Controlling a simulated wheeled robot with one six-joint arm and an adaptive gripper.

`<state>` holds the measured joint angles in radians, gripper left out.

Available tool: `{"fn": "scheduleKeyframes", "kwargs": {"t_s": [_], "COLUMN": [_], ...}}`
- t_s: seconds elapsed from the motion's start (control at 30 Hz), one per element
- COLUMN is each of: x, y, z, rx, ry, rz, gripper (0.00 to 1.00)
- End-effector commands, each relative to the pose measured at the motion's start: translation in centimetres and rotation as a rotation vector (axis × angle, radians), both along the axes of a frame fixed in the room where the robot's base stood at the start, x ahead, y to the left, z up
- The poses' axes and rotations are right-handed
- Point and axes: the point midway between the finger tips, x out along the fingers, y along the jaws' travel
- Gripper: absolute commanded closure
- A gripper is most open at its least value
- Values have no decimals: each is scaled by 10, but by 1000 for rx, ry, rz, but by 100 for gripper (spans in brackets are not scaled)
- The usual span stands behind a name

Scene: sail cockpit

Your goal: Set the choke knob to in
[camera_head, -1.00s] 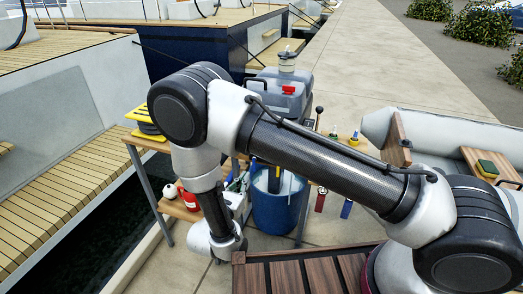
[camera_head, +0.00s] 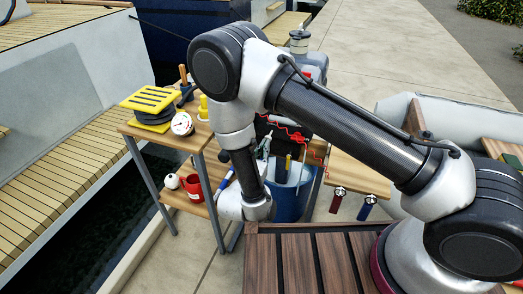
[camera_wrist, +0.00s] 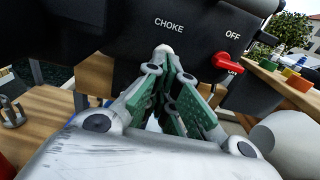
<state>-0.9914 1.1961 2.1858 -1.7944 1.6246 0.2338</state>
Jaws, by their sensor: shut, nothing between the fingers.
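In the wrist view a black engine panel (camera_wrist: 205,45) fills the top, with a white CHOKE label. A pale rounded tip (camera_wrist: 163,50) shows just below that label, at the far end of my gripper (camera_wrist: 162,75). I cannot tell whether it is the choke knob or part of my fingers, nor whether there is contact. The gripper's green-padded fingers are shut and point at the panel below the label.
A red switch (camera_wrist: 229,65) sits right of the label, under OFF. A blue bucket (camera_head: 288,203) stands behind my arm.

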Motion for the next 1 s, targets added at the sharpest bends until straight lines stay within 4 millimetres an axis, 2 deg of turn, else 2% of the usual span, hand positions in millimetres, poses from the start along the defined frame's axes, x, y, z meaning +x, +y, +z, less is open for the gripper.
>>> {"fn": "scheduleKeyframes", "kwargs": {"t_s": [0.4,0.7,1.0], "x": [1,31,32], "y": [-1,-13,-12], "z": [0,0,1], "rx": [0,1,2], "ry": [0,-1,-2], "rz": [1,-1,0], "gripper": [100,100,100]}}
